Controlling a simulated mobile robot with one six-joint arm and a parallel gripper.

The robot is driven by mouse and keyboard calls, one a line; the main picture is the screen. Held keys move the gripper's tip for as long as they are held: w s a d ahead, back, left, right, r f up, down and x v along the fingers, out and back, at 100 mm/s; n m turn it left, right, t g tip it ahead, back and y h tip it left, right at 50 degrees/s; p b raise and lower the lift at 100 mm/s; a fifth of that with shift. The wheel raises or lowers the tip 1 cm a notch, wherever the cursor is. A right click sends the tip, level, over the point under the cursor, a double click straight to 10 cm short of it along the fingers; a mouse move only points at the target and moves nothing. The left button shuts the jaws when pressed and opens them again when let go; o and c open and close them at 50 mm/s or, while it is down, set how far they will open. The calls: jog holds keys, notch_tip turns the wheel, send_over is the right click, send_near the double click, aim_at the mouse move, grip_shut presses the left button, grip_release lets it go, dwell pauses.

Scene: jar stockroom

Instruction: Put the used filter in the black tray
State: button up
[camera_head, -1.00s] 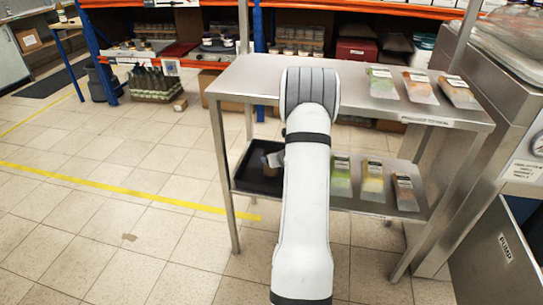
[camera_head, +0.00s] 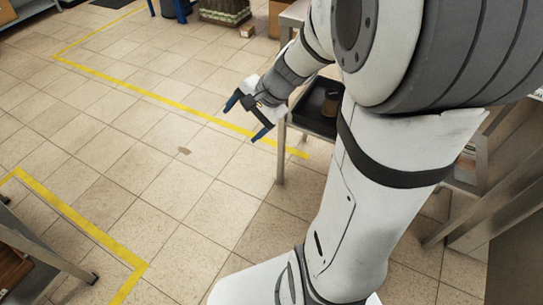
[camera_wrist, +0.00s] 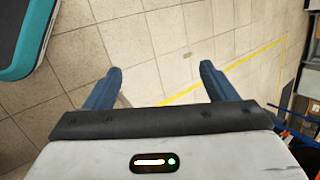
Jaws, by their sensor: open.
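The black tray (camera_head: 311,117) sits on the lower shelf of the metal table, partly hidden behind my arm. A small brownish object (camera_head: 332,100) stands in it; I cannot tell what it is. A small flat brown patch (camera_head: 184,151) lies on the floor tiles left of the table; I cannot tell if it is the used filter or a stain. My gripper (camera_head: 246,118) is open and empty, left of the tray and apart from it, above the floor. In the wrist view, the blue fingers (camera_wrist: 161,70) are spread with only floor beyond them.
The metal table's leg (camera_head: 281,155) stands right of my gripper. Yellow floor lines (camera_head: 160,98) cross the tiles. Another metal-legged table (camera_head: 45,255) stands at the lower left. Crated bottles (camera_head: 224,12) are at the back.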

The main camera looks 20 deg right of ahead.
jog(key=s+d+r+n+g+h, duration=0.1)
jog(key=s+n+h, duration=0.4)
jog(key=s+n, duration=0.6)
jog(key=s+g, duration=0.1)
jog(key=s, duration=0.2)
jog(key=shift+g+h, duration=0.3)
jog(key=shift+d+r, duration=0.1)
notch_tip(320, 180, up, 23)
jog(key=t+p, duration=0.1)
jog(key=p, duration=1.9)
jog(key=shift+p, duration=0.35)
